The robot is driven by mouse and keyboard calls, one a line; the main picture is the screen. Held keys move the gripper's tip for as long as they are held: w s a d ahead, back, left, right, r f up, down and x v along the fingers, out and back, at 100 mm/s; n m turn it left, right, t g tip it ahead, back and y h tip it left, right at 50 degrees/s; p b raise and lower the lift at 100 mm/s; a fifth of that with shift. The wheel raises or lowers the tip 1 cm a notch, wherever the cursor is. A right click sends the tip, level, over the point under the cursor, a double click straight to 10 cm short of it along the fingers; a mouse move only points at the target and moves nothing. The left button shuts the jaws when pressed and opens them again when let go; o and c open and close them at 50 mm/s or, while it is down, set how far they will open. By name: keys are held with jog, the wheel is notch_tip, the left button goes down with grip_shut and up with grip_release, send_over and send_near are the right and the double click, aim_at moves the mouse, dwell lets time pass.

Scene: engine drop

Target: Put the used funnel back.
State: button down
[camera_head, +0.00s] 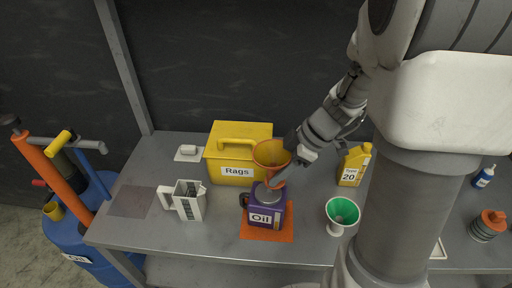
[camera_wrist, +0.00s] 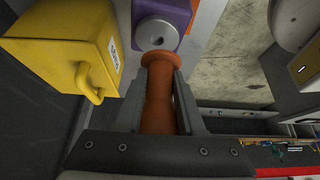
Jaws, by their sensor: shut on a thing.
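My gripper (camera_head: 279,172) is shut on an orange funnel (camera_head: 270,152). The funnel is roughly upright, wide mouth up, above the purple jug labelled "Oil" (camera_head: 263,214). In the wrist view the funnel (camera_wrist: 158,105) lies between both fingers, its flared end towards the jug's grey round top (camera_wrist: 158,33). I cannot tell whether the funnel touches the jug. The jug stands on an orange mat (camera_head: 281,236). A green funnel (camera_head: 342,212) with a white outside stands apart to the right on the bench.
A yellow "Rags" box (camera_head: 234,158) stands just behind the jug. A white measuring jug (camera_head: 187,201) is left, beside a bare dull mat (camera_head: 132,201). A yellow "Type 20" bottle (camera_head: 354,165) stands right. A blue drum (camera_head: 78,230) is beyond the bench's left end.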

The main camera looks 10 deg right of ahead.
aim_at(268, 192)
jog(key=shift+w+a+f, duration=0.55)
jog(key=shift+w+a, duration=0.1)
jog(key=shift+a, duration=0.1)
jog(key=shift+a+f, duration=0.1)
jog(key=shift+f, duration=1.8)
jog(key=shift+w+f+b, duration=0.1)
jog(key=shift+f+b, duration=0.2)
jog(key=shift+b, duration=0.4)
jog(key=c, duration=0.5)
grip_release()
jog(key=shift+r, duration=0.1)
jog(key=shift+r+p, duration=0.25)
jog(key=shift+p, duration=0.8)
